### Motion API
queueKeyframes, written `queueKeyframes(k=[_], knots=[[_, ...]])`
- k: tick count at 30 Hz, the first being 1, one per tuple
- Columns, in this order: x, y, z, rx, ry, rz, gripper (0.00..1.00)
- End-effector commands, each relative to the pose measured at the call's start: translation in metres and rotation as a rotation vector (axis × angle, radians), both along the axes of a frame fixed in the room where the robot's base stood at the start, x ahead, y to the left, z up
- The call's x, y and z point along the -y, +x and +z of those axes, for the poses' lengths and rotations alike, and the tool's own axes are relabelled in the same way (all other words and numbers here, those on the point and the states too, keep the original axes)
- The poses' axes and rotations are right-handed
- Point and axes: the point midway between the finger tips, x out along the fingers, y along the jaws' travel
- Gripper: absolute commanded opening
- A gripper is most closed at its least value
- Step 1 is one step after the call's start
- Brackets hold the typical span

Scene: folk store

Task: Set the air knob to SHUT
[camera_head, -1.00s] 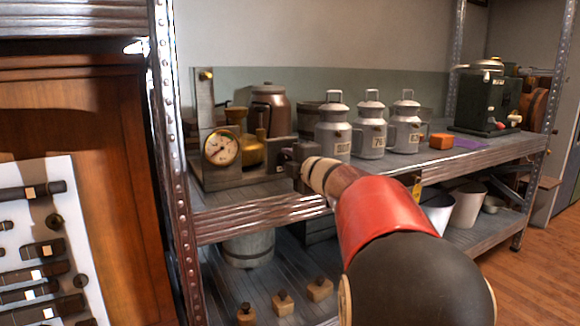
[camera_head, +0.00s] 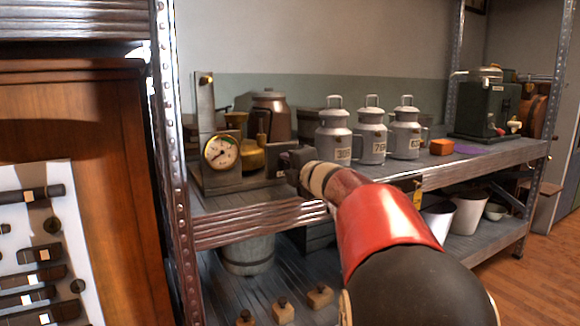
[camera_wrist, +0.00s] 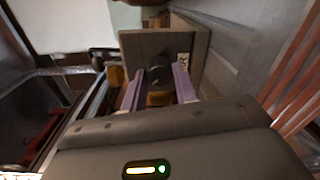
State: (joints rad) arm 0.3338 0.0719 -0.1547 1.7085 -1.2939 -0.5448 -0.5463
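A dark round knob (camera_wrist: 159,74) sits on a grey block face (camera_wrist: 150,45) in the wrist view. A small pale label (camera_wrist: 184,62) is beside it, too blurred to read for sure. My gripper (camera_wrist: 158,82) is open, its two pale purple fingers apart, one on each side of the knob; I cannot tell whether they touch it. In the head view my gripper (camera_head: 289,162) is at the right end of a grey apparatus with a round gauge (camera_head: 221,153), and the knob is hidden there. I cannot read the knob's setting.
The apparatus stands on a metal shelf (camera_head: 260,214) with a brown canister (camera_head: 270,112). Right of it are milk cans (camera_head: 372,135), an orange block (camera_head: 442,147) and a dark green machine (camera_head: 488,105). A shelf post (camera_head: 170,160) stands at left.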

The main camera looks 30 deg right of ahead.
Motion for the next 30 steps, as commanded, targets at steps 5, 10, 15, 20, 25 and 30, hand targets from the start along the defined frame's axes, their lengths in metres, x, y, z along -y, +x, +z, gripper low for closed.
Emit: queueKeyframes(k=[5,10,15,20,25,30], knots=[[0.0,0.0,-0.001,-0.001,0.001,0.001,0.5],[0.0,0.0,0.0,0.0,0.001,0.0,0.5],[0.001,-0.006,0.001,0.0,0.002,-0.001,0.5],[0.001,-0.031,0.003,0.002,0.003,-0.002,0.5],[0.002,-0.06,0.004,0.001,0.001,-0.001,0.5],[0.003,-0.075,0.003,0.0,0.002,-0.001,0.5]])
